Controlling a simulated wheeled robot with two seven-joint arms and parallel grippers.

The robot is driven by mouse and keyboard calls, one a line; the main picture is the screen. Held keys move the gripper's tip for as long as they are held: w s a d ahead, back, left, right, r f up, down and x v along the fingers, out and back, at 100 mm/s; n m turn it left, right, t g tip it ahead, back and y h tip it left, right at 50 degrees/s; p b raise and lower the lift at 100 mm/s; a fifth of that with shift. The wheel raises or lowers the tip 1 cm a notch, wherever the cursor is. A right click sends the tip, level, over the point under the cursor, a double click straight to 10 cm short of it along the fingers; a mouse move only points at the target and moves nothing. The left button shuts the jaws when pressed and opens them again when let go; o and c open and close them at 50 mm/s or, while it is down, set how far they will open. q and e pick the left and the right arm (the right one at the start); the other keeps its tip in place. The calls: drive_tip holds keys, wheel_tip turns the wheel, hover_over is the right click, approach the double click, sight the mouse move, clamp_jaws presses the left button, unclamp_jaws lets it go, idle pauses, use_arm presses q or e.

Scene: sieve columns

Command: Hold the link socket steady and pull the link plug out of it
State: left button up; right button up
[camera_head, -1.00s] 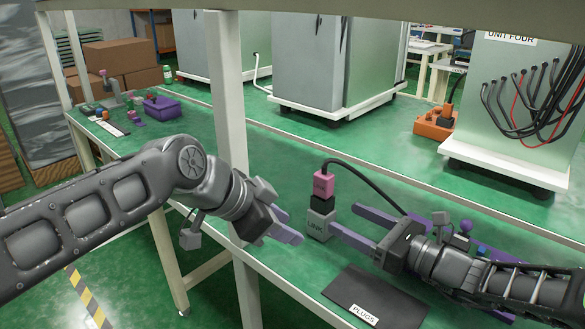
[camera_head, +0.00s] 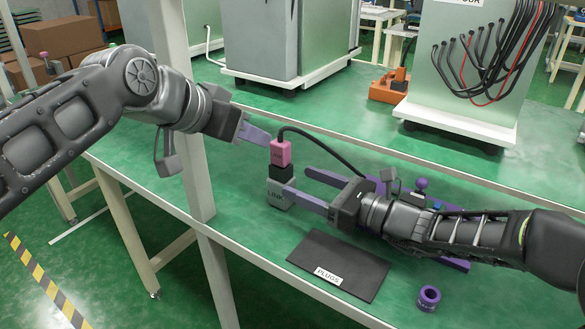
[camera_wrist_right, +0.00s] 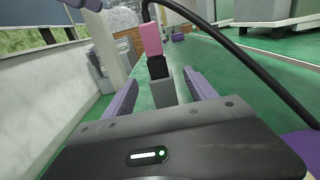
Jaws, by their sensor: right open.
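The link socket (camera_head: 279,194) is a grey block marked LINK, upright on the green bench. The pink link plug (camera_head: 281,152) sits above it, with a black section (camera_head: 276,174) between them and a black cable from its top. My right gripper (camera_head: 297,181) is open, its purple fingers pointing at the socket from the right, the nearer tip overlapping the socket's edge. In the right wrist view, the socket (camera_wrist_right: 163,92) stands between the finger lines, and the plug (camera_wrist_right: 151,38) rises above. My left gripper (camera_head: 257,135) is left of the plug at its height; its finger gap is unclear.
A black mat labelled PLUGS (camera_head: 338,265) lies in front of the right gripper. A purple ring (camera_head: 428,298) lies near the front edge. A pale post (camera_head: 180,110) stands by the left arm. An orange box (camera_head: 390,86) and the cabled cabinet (camera_head: 465,75) are behind.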

sight(289, 178)
drive_tip(key=x, duration=0.6)
drive_tip(key=shift+w+a, duration=0.1)
drive_tip(key=shift+a, duration=0.05)
drive_tip(key=shift+c, duration=0.5)
clamp_jaws()
idle(0.9)
